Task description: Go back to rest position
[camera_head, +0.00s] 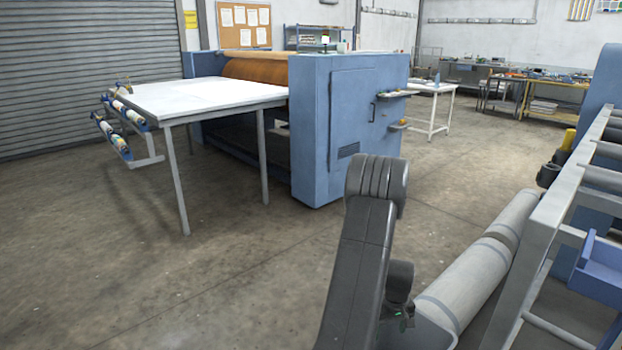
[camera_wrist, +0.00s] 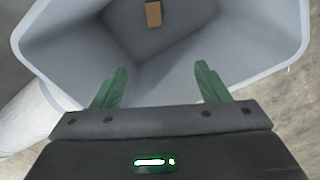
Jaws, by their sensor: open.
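In the wrist view my gripper (camera_wrist: 162,72) has its two green fingers spread apart with nothing between them. It is over a light grey open bin (camera_wrist: 75,75). A small brown block (camera_wrist: 153,14) lies on the bin's dark floor, beyond the fingertips and apart from them. In the head view my dark grey arm stands up at the lower middle, and its bent upper joint is in front of the floor near the blue press. The gripper fingers cannot be made out in that view.
A blue calender press (camera_head: 350,125) with a white feed table (camera_head: 205,95) stands ahead. Large pale rolls (camera_head: 465,285) lie at the right beside a grey roller frame (camera_head: 545,235) with a blue tray (camera_head: 603,270). Concrete floor at the left and centre is clear.

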